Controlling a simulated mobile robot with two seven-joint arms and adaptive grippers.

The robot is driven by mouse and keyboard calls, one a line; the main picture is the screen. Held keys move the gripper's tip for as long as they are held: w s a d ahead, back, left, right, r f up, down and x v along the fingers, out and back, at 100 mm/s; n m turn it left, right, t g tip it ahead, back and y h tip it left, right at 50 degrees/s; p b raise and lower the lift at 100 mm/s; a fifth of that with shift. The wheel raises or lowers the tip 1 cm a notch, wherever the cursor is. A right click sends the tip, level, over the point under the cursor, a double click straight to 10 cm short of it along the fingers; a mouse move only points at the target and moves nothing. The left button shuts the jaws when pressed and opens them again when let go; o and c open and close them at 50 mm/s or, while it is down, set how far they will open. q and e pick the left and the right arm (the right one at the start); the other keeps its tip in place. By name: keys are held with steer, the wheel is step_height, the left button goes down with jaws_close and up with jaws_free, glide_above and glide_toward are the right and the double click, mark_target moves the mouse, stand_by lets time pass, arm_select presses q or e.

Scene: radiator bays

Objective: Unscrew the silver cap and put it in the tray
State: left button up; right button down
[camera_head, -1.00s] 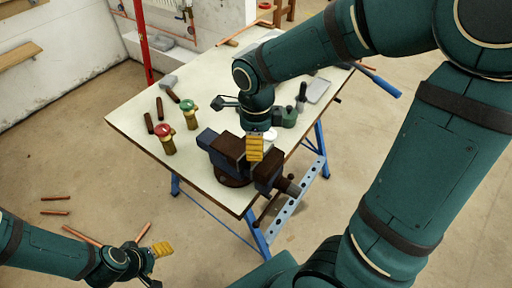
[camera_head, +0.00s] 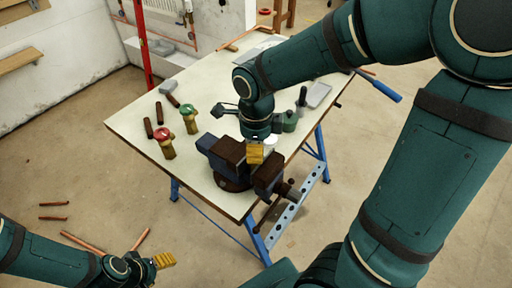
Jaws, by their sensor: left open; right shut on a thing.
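My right gripper (camera_head: 255,152) points down over the jaws of the bench vise (camera_head: 229,155), with its yellow fingertip at the jaw. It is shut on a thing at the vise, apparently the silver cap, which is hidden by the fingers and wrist. A grey tray (camera_head: 319,95) lies on the far right of the workbench (camera_head: 150,118). My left gripper (camera_head: 164,260) is open and empty, low at the left, away from the bench; only one yellow fingertip shows clearly.
Two brass valves, one with a red top (camera_head: 166,143) and one with a green top (camera_head: 190,118), stand left of the vise. Copper pipes lie on the floor.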

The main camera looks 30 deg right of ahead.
steer(key=n, duration=0.4)
steer(key=shift+p, duration=0.35)
steer(key=n, duration=0.3)
steer(key=shift+n, duration=0.4)
steer(key=n+p, duration=0.1)
steer(key=n, duration=0.2)
steer(key=shift+n, duration=0.4)
steer(key=n, duration=0.3)
steer(key=shift+s+n+p, duration=0.1)
steer(key=shift+n+p, duration=0.2)
steer(key=shift+p, duration=0.05)
steer(key=n, duration=0.3)
steer(key=shift+n+p, duration=0.4)
steer(key=n+p, duration=0.1)
steer(key=n, duration=0.2)
steer(key=shift+n, duration=0.4)
steer(key=n+p, duration=0.1)
steer(key=n, duration=0.4)
steer(key=shift+r+p, duration=0.1)
steer(key=shift+p, duration=0.2)
steer(key=n+p, duration=0.1)
steer(key=n, duration=0.2)
arm_select(q)
step_height(320, 180, up, 7)
steer(key=w, duration=0.1)
steer(key=shift+w+f+t, duration=0.2)
steer(key=shift+w+t, duration=0.1)
steer(key=shift+a, duration=0.15)
